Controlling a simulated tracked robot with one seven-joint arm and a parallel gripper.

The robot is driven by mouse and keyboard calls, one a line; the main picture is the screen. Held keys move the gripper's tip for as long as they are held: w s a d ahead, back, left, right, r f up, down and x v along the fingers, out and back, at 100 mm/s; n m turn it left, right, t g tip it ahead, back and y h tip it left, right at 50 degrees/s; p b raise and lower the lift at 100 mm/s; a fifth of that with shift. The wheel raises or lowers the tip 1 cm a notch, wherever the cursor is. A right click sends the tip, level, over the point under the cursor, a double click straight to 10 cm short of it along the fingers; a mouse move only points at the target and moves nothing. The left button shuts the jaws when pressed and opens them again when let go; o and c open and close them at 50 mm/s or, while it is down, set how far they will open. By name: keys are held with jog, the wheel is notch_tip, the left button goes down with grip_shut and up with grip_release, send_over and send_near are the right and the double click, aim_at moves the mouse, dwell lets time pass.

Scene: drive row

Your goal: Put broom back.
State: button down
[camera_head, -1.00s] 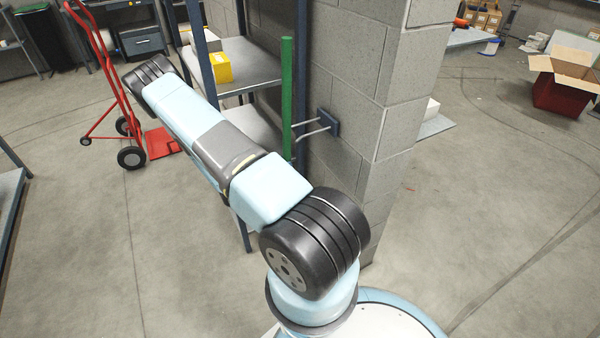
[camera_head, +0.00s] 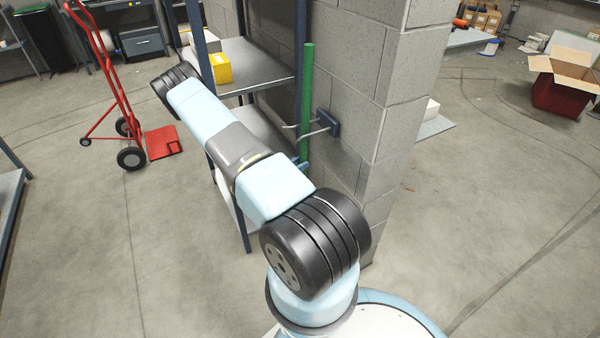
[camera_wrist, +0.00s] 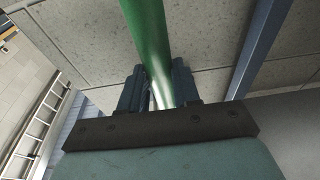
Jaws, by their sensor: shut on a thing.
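The broom shows as an upright green handle (camera_head: 306,95) beside the block pillar in the head view. Its lower end and head are hidden behind my arm. A wall holder (camera_head: 331,125) with a dark plate and two light prongs is fixed to the pillar. The handle stands at the prongs and overlaps them in the picture; whether it sits fully between them is hard to tell. In the wrist view my gripper (camera_wrist: 158,92) is shut on the green handle (camera_wrist: 147,30). In the head view the gripper is mostly hidden by my arm.
A metal shelf (camera_head: 262,72) with a yellow box (camera_head: 220,68) stands just left of the handle. The block pillar (camera_head: 385,130) is close on the right. A red hand truck (camera_head: 110,75) stands at left.

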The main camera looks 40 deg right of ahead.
jog(key=shift+d+f, duration=0.15)
jog(key=shift+f, duration=1.95)
jog(key=c, duration=1.2)
grip_release()
jog(key=shift+f, duration=0.15)
jog(key=o, duration=0.4)
jog(key=v, duration=1.1)
jog(key=shift+a, duration=0.45)
